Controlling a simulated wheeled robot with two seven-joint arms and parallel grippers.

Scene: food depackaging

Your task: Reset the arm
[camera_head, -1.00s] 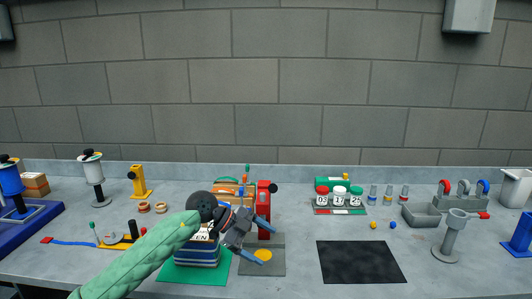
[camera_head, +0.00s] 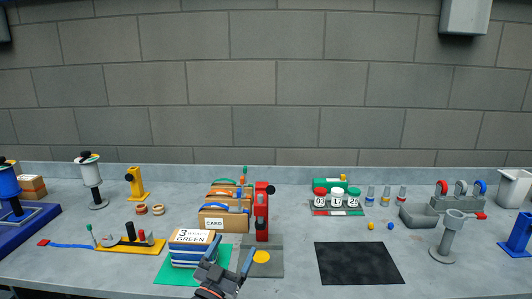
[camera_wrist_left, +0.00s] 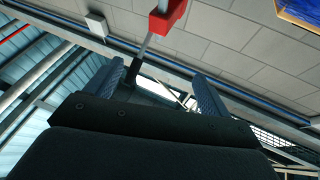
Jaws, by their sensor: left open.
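My left gripper (camera_head: 228,266) is low in the head view, in front of the box stack, with its two fingers apart and nothing between them. In the left wrist view its fingers (camera_wrist_left: 160,88) are also spread and empty; that view looks up toward the wall and ceiling. A grey mat with a yellow disc (camera_head: 262,257) lies just right of the fingers. My right gripper is not in view.
A red upright tool (camera_head: 262,212) stands behind the grey mat, beside the CARD boxes (camera_head: 214,224). A black mat (camera_head: 358,263) lies empty at right. A yellow tool (camera_head: 130,246) lies left.

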